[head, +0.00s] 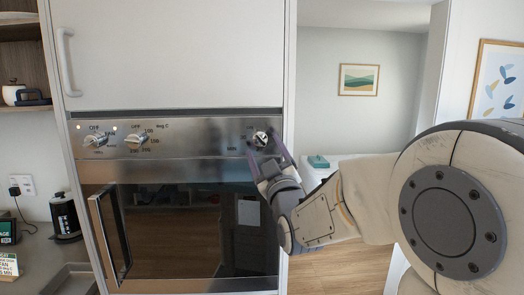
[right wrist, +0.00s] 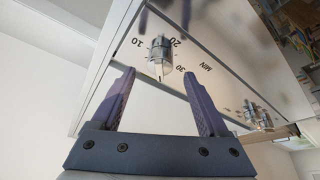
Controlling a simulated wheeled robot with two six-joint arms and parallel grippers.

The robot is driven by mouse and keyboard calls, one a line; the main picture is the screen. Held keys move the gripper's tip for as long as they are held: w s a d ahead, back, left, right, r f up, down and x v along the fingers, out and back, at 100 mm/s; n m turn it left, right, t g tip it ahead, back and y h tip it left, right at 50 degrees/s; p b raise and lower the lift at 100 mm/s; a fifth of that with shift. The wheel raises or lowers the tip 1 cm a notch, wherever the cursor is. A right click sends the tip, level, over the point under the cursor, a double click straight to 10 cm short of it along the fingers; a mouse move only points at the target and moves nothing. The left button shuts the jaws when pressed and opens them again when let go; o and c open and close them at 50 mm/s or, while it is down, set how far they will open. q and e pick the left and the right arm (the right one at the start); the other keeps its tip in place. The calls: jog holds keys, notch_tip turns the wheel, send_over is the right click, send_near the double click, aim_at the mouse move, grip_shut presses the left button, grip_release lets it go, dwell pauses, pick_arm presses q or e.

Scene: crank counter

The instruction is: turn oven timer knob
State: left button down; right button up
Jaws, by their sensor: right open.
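The oven timer knob (head: 261,138) is a small silvery knob at the right end of the steel control panel (head: 190,142). In the right wrist view the knob (right wrist: 160,52) has marks 10, 20, 30 and MIN around it. My right gripper (head: 264,160) is open, with its two purple fingers pointing at the panel. In the right wrist view the knob lies beyond and between the open fingertips (right wrist: 158,78), and no grip on it shows. My left gripper is in neither view.
Two other knobs, the left one (head: 95,140) and the middle one (head: 137,141), sit on the panel. Below are the dark oven door (head: 175,230) and its vertical handle (head: 108,240). A white cabinet (head: 170,55) is above. A kettle (head: 65,216) stands on the counter at left.

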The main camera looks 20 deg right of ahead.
jog(key=b+v, duration=0.2)
jog(key=v, duration=0.5)
jog(key=shift+s, duration=0.25)
jog(key=s+a+f+g+y, duration=0.3)
jog(key=a+f+g, duration=0.3)
jog(key=a+f, duration=0.3)
jog(key=s+a+f+g+y, duration=0.25)
jog(key=a+f+g, duration=0.4)
jog(key=f, duration=0.55)
jog(key=s+f+g+h, duration=0.1)
jog(key=s+f+g, duration=0.3)
jog(key=s, duration=0.6)
jog(key=s+a+f+n+g+h, duration=0.1)
jog(key=s+f+g, duration=0.4)
jog(key=s, duration=0.5)
jog(key=shift+s+a+n, duration=0.25)
jog(key=shift+s+n, duration=0.05)
jog(key=shift+g+h, duration=0.25)
